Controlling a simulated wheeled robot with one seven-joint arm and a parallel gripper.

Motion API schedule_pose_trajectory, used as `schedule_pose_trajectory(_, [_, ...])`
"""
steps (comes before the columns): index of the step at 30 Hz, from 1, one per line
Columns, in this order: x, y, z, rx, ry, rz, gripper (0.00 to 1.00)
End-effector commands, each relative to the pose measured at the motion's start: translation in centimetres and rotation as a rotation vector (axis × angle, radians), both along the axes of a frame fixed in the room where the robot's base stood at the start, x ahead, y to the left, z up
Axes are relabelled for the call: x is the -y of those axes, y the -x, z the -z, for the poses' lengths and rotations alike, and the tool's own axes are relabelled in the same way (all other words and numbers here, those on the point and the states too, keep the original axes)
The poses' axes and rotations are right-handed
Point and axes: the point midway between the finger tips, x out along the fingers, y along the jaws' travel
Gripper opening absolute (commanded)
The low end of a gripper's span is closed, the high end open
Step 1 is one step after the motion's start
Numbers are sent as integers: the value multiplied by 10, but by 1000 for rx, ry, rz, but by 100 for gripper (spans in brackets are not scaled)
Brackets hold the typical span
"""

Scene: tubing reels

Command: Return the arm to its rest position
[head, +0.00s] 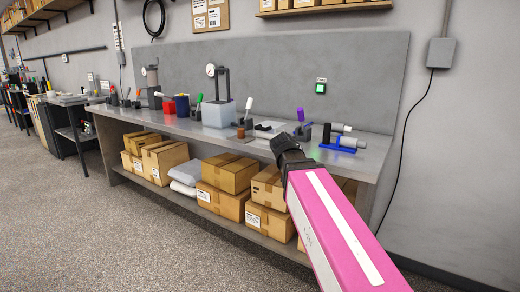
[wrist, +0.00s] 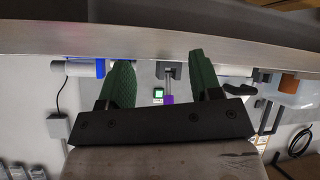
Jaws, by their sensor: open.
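My arm with its pink link (head: 335,232) reaches up from the lower right of the head view toward the workbench. In that view its dark end covers part of the bench front, and the fingers cannot be made out. In the wrist view my gripper (wrist: 160,88) shows two green fingers set wide apart with nothing held between them. The bench's edge (wrist: 160,38) crosses the top of that view, which looks upside down.
The grey workbench (head: 360,162) holds gauges, a blue-based fixture (head: 338,147) and small tools. Cardboard boxes (head: 225,203) fill its lower shelf. A green-lit button (head: 320,88) is on the back panel. The floor (head: 100,235) at left is clear.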

Motion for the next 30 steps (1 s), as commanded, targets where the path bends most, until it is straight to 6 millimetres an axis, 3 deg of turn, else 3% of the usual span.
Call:
schedule_pose_trajectory(1, [7,5,24,-50,-6,-1,58])
schedule_pose_trajectory(6, [22,24,94,-215,-34,-19,58])
schedule_pose_trajectory(18, [47,93,241,-579,-154,-81,58])
schedule_pose_trajectory(24, [54,136,299,-736,-238,-122,58])
schedule_pose_trajectory(30, [56,166,333,-830,-302,-153,58])
